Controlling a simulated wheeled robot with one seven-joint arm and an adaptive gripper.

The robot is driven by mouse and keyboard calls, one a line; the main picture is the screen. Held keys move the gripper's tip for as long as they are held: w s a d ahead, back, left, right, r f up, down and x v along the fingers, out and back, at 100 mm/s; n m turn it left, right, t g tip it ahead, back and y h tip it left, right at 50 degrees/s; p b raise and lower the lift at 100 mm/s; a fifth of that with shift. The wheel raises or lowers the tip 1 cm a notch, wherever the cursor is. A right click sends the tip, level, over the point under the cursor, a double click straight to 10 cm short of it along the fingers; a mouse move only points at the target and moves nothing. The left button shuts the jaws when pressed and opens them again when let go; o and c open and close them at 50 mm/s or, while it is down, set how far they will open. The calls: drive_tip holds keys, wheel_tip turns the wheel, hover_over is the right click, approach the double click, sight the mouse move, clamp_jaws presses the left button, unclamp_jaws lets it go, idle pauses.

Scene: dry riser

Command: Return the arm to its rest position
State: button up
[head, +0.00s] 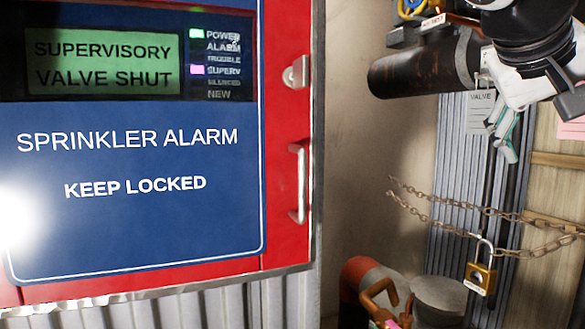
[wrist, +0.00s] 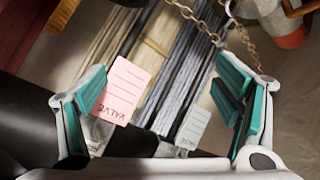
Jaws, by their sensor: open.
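My gripper (head: 538,122) hangs at the upper right of the head view, in front of the dark pipe and the wall. In the wrist view my gripper (wrist: 160,88) has its teal-padded fingers wide apart with nothing held between them. A pink tag (wrist: 123,88) marked VALVE and a grey tag (wrist: 193,124) show between the fingers, farther off. The grey tag (head: 481,112) also hangs just left of the gripper in the head view. My arm's upper links lie outside the head view.
A red and blue sprinkler alarm panel (head: 140,215) fills the left; its display reads SUPERVISORY VALVE SHUT. A dark pipe (head: 415,70) lies left of my gripper. A rusty chain (head: 440,195) with an open-looking brass padlock (head: 480,278) hangs below. Red pipework (head: 362,275) stands lower down.

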drive_tip(key=s+a+f+n+g+y, duration=0.25)
drive_tip(key=s+a+f, duration=0.25)
drive_tip(key=s+f, duration=0.45)
drive_tip(key=s+a+f+n+g+y, duration=0.1)
drive_tip(key=s+a+f+y, duration=0.4)
drive_tip(key=f, duration=0.7)
drive_tip(key=s+a+f+n+g+y, duration=0.15)
drive_tip(key=s+a+f, duration=0.25)
drive_tip(key=s+f, duration=0.55)
wheel_tip(320, 180, up, 31)
drive_tip(key=t+p, duration=0.3)
drive_tip(key=p, duration=2.7)
drive_tip(key=shift+w+d+r, duration=0.15)
drive_tip(key=shift+w+r, duration=0.05)
drive_tip(key=shift+w, duration=0.25)
